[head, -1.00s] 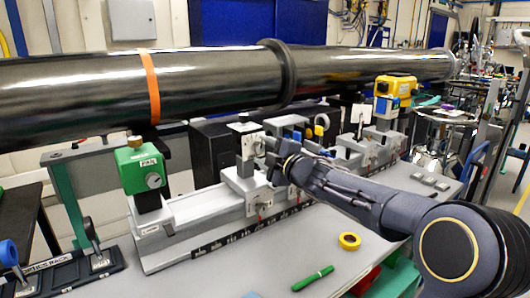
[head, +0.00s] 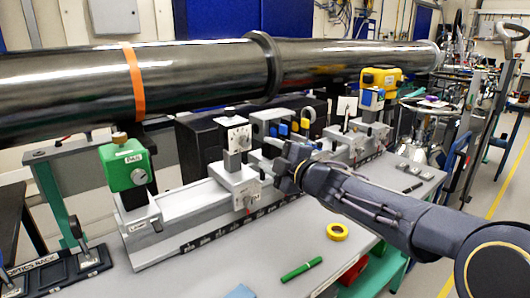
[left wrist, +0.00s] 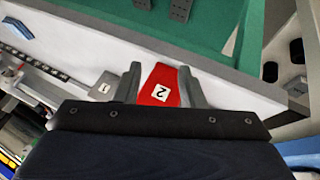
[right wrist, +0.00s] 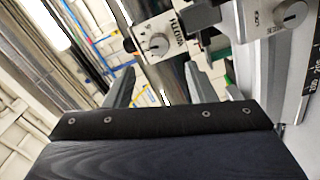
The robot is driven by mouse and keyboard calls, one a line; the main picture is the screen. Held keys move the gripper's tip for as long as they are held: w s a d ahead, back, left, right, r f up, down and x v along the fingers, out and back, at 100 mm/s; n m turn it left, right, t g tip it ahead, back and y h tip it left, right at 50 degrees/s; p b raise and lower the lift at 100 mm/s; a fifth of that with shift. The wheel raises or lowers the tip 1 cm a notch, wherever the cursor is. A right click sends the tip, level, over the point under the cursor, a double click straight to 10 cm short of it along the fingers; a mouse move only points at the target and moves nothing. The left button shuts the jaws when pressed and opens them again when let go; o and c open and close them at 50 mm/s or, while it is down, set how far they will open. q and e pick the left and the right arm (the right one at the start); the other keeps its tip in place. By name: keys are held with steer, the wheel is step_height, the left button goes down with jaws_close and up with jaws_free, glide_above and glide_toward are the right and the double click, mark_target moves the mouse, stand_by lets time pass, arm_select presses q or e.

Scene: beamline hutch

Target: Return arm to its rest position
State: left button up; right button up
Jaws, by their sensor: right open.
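My right arm comes in from the right in the head view. Its gripper (head: 282,168) is by the optical rail (head: 185,210), right of the white dial unit (head: 237,134) and clear of it. In the right wrist view the fingers (right wrist: 160,80) are apart, with nothing held; a knobbed unit (right wrist: 156,43) shows beyond them. My left gripper is outside the head view. In the left wrist view its fingers (left wrist: 158,82) stand apart with a red piece (left wrist: 160,82) labelled 2 between them; whether they grip it is unclear.
A big dark pipe (head: 190,77) runs above the rail. A green unit (head: 124,165) and a yellow one (head: 381,77) stand along the rail. Yellow tape (head: 337,231) and a green marker (head: 301,270) lie on the open front table. An optics rack (head: 62,268) is at left.

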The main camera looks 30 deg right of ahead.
stand_by(0.4)
steer(key=s+m+g+h+p, duration=0.3)
steer(key=s+m+h+p, duration=0.15)
steer(key=s+m, duration=0.45)
steer(key=s+a+f+m+g+y+p, duration=0.3)
steer(key=s+a+f+m+g, duration=0.1)
steer(key=s+a, duration=0.5)
steer(key=s+a+f+m+g+y+p, duration=0.3)
steer(key=s+a+f, duration=0.4)
steer(key=s, duration=0.3)
steer(key=shift+s+a+m+g+y, duration=0.15)
steer(key=shift+a+m+g+y, duration=0.35)
steer(key=shift+a+g, duration=0.55)
